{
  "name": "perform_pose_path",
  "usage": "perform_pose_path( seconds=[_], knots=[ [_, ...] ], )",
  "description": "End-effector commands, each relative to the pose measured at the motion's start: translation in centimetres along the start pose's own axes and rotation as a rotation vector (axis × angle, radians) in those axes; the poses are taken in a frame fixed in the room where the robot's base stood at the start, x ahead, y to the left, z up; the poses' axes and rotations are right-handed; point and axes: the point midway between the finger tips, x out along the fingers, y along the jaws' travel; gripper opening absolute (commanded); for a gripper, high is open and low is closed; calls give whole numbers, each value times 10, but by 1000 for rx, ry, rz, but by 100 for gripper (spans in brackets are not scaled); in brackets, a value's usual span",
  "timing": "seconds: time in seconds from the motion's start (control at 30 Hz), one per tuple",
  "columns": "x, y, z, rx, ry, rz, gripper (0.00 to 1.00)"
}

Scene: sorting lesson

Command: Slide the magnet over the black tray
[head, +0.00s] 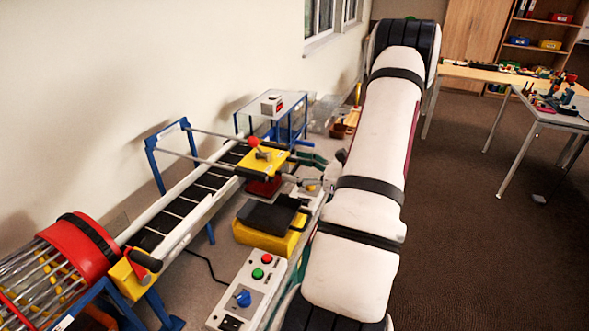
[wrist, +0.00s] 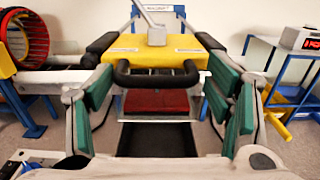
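The magnet, a yellow block (head: 262,160) with a lever on top, sits on the rails at the conveyor's right end. In the wrist view, the yellow block (wrist: 150,52) has a black bar handle facing me. A dark red piece (wrist: 156,102) lies below it. A black tray-like surface (wrist: 156,139) lies nearer and lower. The head view shows a black slab (head: 268,216) on a yellow base, left of my gripper; I cannot tell whether these are the same. My gripper (head: 314,172) is open; its green-padded fingers (wrist: 170,100) stand wide on either side of the handle, apart from it.
The dark slatted conveyor (head: 190,200) runs left to a red drum (head: 75,250). A button box (head: 248,290) stands in front. A blue-framed stand (head: 272,122) with a small white device (head: 271,105) is behind. Brown floor (head: 470,230) is open at right.

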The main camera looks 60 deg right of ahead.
Motion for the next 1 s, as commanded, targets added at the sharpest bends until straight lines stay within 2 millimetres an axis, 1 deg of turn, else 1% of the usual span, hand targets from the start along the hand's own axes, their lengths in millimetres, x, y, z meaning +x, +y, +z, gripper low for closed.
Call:
perform_pose_path(
  seconds=[0.03, 0.4, 0.53, 0.67, 0.9, 1.0],
  knots=[
    [-3, -2, 1, -3, 2, -8, 75],
    [0, 1, 0, 4, 1, 3, 75],
    [-6, 1, -1, 5, 1, 2, 75],
    [-25, 1, -1, 5, 2, 0, 75],
    [-74, 0, -1, 3, 2, -1, 75],
    [-92, 0, 0, 3, 2, -1, 75]
  ],
)
